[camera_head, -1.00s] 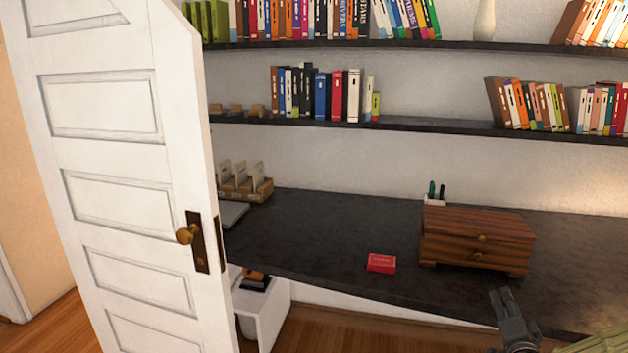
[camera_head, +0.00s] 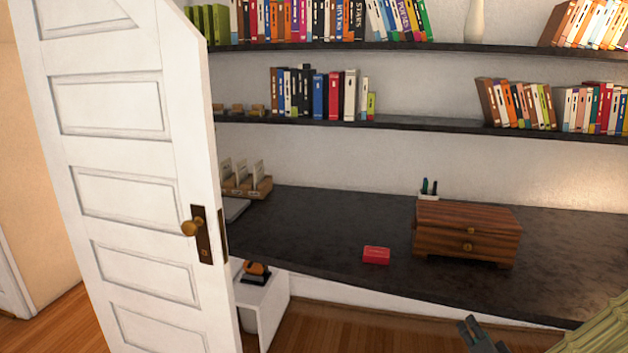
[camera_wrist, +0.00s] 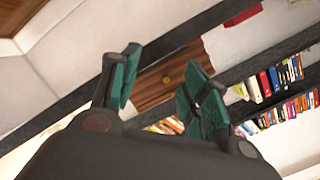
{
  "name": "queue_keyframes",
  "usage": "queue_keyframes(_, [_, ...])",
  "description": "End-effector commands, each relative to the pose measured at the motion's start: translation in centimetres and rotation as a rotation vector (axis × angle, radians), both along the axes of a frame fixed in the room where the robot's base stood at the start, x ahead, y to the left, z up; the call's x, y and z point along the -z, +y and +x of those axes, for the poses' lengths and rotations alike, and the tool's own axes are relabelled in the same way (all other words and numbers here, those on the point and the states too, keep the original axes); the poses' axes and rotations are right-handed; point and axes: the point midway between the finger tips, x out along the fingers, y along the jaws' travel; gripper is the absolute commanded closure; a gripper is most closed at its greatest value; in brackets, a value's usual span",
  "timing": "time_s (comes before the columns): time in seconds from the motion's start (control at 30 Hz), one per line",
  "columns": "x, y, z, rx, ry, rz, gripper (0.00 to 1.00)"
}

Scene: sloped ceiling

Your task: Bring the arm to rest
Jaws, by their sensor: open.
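My gripper (camera_head: 480,335) is at the bottom right of the head view, in front of the dark desk's front edge and partly cut off by the frame. In the wrist view my gripper (camera_wrist: 160,88) shows two green-padded fingers standing apart with nothing held between them. The wooden drawer box (camera_wrist: 165,75) shows beyond the fingers, apart from them. In the head view the wooden drawer box (camera_head: 466,232) stands closed on the desk, above and left of part of my arm.
The dark desk (camera_head: 330,225) holds a small red box (camera_head: 376,255) and a pen holder (camera_head: 428,196). Shelves (camera_head: 400,125) with books run above it. A white door (camera_head: 130,200) stands at the left. A white unit (camera_head: 262,305) is under the desk. Wooden floor shows below.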

Motion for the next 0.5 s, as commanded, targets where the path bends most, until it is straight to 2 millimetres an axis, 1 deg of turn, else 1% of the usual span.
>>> queue_keyframes(0.03, [1.1, 1.0, -0.5, -0.025, 0.039, -0.014, 0.54])
queue_keyframes(0.17, [4.7, 4.1, -2.6, -0.097, 0.17, -0.059, 0.54])
queue_keyframes(0.2, [6.0, 5.1, -3.5, -0.125, 0.217, -0.076, 0.54])
queue_keyframes(0.27, [7.8, 6.5, -4.9, -0.163, 0.285, -0.099, 0.54])
queue_keyframes(0.3, [9.1, 7.5, -6.0, -0.191, 0.332, -0.116, 0.54])
queue_keyframes(0.47, [13.6, 10.9, -10.8, -0.297, 0.515, -0.177, 0.54])
queue_keyframes(0.5, [14.7, 11.8, -12.1, -0.326, 0.56, -0.193, 0.54])
